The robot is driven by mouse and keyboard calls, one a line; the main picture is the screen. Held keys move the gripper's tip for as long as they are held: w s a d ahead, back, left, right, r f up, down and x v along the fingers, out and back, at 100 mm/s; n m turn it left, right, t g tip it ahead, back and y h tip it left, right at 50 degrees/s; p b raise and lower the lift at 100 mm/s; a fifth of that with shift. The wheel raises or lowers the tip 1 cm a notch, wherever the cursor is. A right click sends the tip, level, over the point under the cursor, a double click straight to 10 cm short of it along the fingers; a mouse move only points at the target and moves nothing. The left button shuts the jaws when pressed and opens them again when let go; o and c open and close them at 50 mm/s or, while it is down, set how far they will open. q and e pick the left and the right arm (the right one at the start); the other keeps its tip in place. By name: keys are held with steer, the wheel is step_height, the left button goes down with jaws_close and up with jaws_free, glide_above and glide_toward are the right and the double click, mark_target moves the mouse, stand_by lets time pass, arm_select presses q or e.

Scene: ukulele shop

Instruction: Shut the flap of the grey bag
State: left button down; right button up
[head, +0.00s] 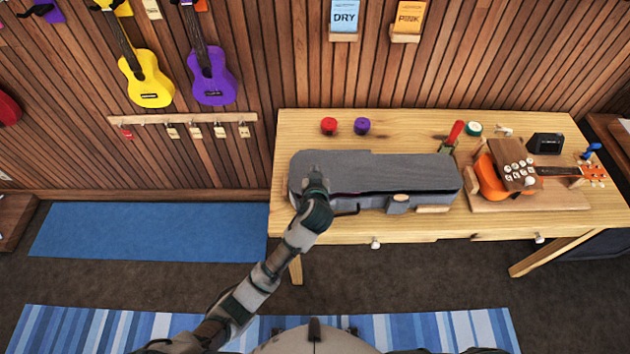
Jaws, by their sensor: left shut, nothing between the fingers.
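The grey bag (400,168) lies lengthwise on the wooden table, shaped like a ukulele case. Its flap lies over most of the bag, and a thin reddish strip shows near the front edge beside my gripper. I cannot tell whether the flap is fully down there. My left gripper (316,176) is over the left, wider end of the bag, shut and empty. It seems to touch or hover just above the flap; which one I cannot tell. The gripper and forearm hide part of the bag's front left edge. My right gripper is not in view.
On the table (300,220) stand a red spool (328,126), a purple spool (362,126) and a red-handled tool (454,134). An orange ukulele (489,178) lies on a wooden board at right. The table's front left corner is bare.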

arm_select(q)
steer(key=f, duration=0.2)
steer(key=shift+s+f, duration=0.2)
steer(key=shift+f, duration=0.2)
steer(key=shift+s+f, duration=0.2)
steer(key=shift+f, duration=0.4)
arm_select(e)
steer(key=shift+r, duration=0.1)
